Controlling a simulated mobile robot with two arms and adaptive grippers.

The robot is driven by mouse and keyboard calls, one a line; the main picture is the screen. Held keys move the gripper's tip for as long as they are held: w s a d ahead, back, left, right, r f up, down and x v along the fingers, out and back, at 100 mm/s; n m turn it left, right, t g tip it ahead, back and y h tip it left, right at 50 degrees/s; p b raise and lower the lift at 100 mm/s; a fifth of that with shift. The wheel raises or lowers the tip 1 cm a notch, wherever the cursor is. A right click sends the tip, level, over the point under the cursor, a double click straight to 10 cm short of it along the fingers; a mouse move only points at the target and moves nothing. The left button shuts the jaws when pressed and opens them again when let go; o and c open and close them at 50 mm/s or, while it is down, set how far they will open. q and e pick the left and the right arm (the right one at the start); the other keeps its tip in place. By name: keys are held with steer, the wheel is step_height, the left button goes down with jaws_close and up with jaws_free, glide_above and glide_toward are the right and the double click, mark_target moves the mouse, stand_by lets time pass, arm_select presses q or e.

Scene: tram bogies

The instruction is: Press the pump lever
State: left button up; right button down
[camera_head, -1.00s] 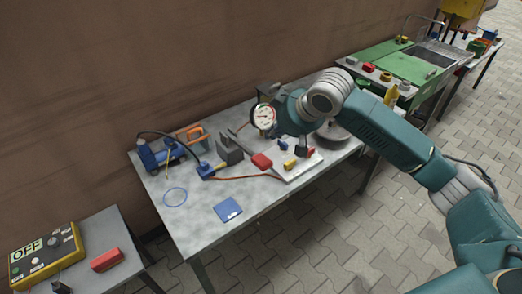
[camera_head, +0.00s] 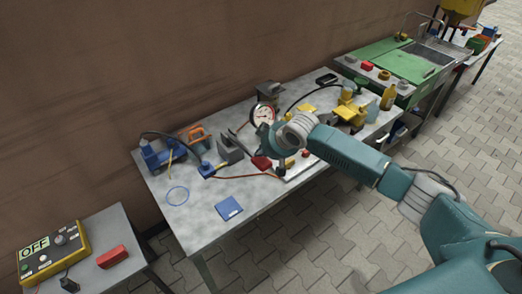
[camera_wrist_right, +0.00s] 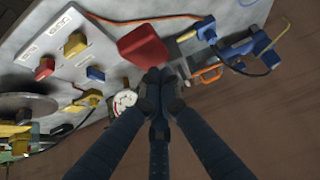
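A red grip (camera_head: 261,162) on a dark rod, apparently the pump lever, stands over the middle of the grey table (camera_head: 205,222). The red grip shows large in the right wrist view (camera_wrist_right: 142,47). My right gripper (camera_head: 280,168) is beside this grip, on its right in the head view. In the right wrist view its dark fingertips (camera_wrist_right: 157,78) are together, close by the grip's edge; I cannot tell if they touch it. Nothing shows between them. The gripper and forearm hide part of the white panel behind. My left gripper is not in view.
A pressure gauge (camera_head: 263,114) stands just behind the gripper. A blue pump-like unit (camera_head: 160,155), an orange-handled tool (camera_head: 197,134) and a blue pad (camera_head: 229,208) lie left. Yellow fittings (camera_head: 347,110) are right. A yellow OFF box (camera_head: 52,252) is on a smaller table.

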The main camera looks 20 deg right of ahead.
steer(key=shift+f, duration=0.35)
steer(key=shift+f, duration=0.1)
